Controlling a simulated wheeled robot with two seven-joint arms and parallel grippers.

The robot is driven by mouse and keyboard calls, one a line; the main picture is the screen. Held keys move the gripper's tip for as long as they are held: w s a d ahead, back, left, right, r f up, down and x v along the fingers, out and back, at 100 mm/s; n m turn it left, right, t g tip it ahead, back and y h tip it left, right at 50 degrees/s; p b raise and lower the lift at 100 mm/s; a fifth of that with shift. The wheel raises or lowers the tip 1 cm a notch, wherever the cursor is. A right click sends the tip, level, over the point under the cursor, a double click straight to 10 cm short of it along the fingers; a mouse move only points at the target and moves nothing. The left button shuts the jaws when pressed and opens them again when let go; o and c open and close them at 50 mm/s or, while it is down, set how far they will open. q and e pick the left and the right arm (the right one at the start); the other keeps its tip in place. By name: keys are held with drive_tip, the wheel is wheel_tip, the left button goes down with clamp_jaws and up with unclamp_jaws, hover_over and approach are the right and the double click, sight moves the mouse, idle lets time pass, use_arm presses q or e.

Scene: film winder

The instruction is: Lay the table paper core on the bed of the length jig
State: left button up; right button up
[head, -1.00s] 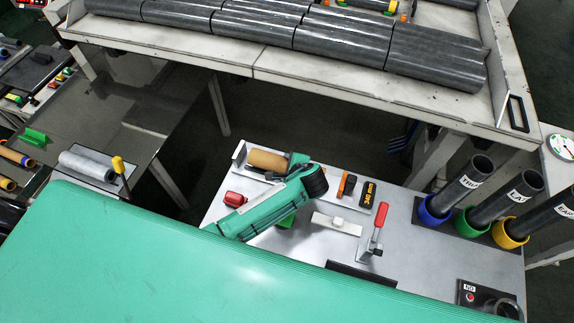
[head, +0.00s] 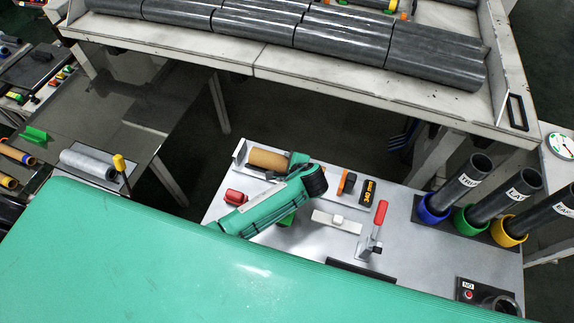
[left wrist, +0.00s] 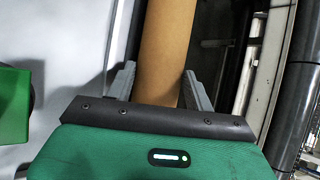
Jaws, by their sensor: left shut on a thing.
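The table paper core (head: 267,159) is a plain brown tube lying at the back left of the grey jig table. Its near part is hidden by my left gripper in the head view. In the left wrist view the core (left wrist: 168,50) runs away from me between the two grey fingers. My left gripper (left wrist: 158,85) is shut on the core; it also shows in the head view (head: 295,162). The length jig's bed is partly hidden by my arm and gripper, and I cannot tell whether the core touches it. My right gripper is not in view.
Dark tubes stand in blue (head: 431,212), green and yellow cups at the right. A rack of dark rolls (head: 340,40) is behind.

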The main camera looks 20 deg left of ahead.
use_arm(q)
drive_tip(key=shift+s+f, duration=0.1)
drive_tip(key=shift+f, duration=0.15)
drive_tip(key=shift+s+f, duration=0.3)
drive_tip(key=shift+f, duration=0.1)
drive_tip(key=o, duration=1)
drive_tip(key=shift+f, duration=0.1)
drive_tip(key=shift+s+d, duration=0.1)
drive_tip(key=shift+s+d+r+b, duration=0.1)
drive_tip(key=shift+d+r+b, duration=0.2)
drive_tip(key=shift+d+b, duration=0.15)
drive_tip(key=shift+o, duration=0.6)
drive_tip(key=r+b+v, duration=0.1)
drive_tip(key=b+v, duration=0.1)
drive_tip(key=v, duration=1)
drive_tip(key=shift+w+a+r+b, duration=0.25)
drive_tip(key=shift+w+b, duration=0.05)
drive_tip(key=shift+b, duration=0.1)
drive_tip(key=shift+s+d+r, duration=0.1)
drive_tip(key=shift+s+r, duration=0.15)
drive_tip(key=shift+r, duration=0.1)
